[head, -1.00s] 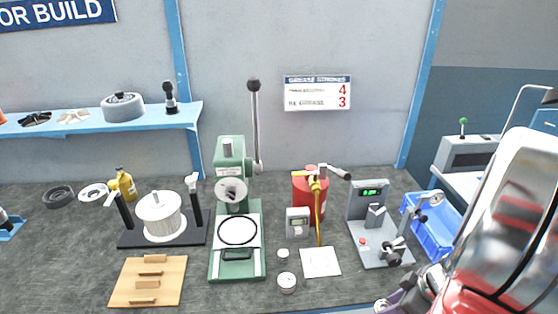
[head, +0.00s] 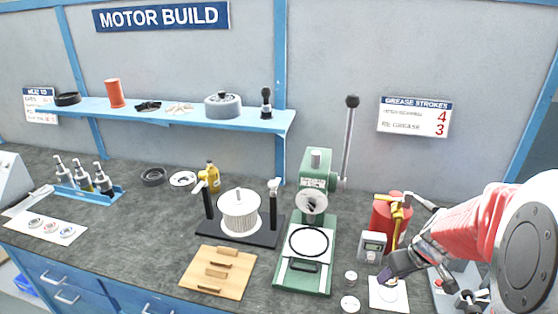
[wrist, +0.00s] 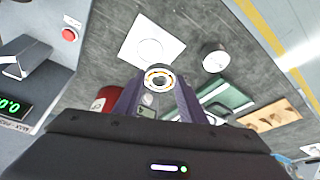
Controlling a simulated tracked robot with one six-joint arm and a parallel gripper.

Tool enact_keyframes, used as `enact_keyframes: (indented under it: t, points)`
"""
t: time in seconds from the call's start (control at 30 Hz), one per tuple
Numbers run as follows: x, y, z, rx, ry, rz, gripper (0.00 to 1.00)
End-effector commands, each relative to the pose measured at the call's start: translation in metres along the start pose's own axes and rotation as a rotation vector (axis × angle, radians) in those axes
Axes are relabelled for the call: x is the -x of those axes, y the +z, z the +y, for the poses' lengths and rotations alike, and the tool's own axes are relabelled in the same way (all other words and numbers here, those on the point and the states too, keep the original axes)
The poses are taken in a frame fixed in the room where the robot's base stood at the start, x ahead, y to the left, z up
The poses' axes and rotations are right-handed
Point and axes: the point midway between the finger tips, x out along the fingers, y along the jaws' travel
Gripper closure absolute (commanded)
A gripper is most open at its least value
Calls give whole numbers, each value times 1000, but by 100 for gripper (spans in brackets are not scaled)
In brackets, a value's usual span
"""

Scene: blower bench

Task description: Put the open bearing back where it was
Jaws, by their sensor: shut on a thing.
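The open bearing (wrist: 158,78), a small ring with orange-toned balls showing, is between the fingertips of my gripper (wrist: 158,90) in the wrist view. My gripper is shut on it. In the head view my gripper (head: 388,276) is above or beside the white square sheet (head: 380,295), right of the green press; the bearing is too small to tell there. In the wrist view the sheet (wrist: 140,38) lies behind the bearing. At the far left of the bench, a white sheet (head: 20,228) bears three small rings (head: 51,227).
The green press (head: 305,265), a meter (head: 372,246), a red grease drum (head: 385,212) and two small round tins (head: 350,304) crowd the right. A winding stand (head: 240,232) and wooden board (head: 240,262) stand mid-bench. Pump bottles (head: 82,178) sit in a blue tray. Bare bench lies left of the board.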

Motion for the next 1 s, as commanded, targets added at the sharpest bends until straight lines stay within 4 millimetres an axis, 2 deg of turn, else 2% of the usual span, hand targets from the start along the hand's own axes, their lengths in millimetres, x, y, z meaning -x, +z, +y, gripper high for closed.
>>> enact_keyframes:
  t: [0.03,0.2,0.6,0.8,1.0]
  points:
    - [-2,-14,-9,0,2,1,92]
    - [-4,-52,-37,-34,14,1,92]
    - [-4,-131,-115,-115,48,13,92]
    - [-2,-154,-143,-148,63,23,92]
    - [-2,-159,-148,-160,68,27,92]
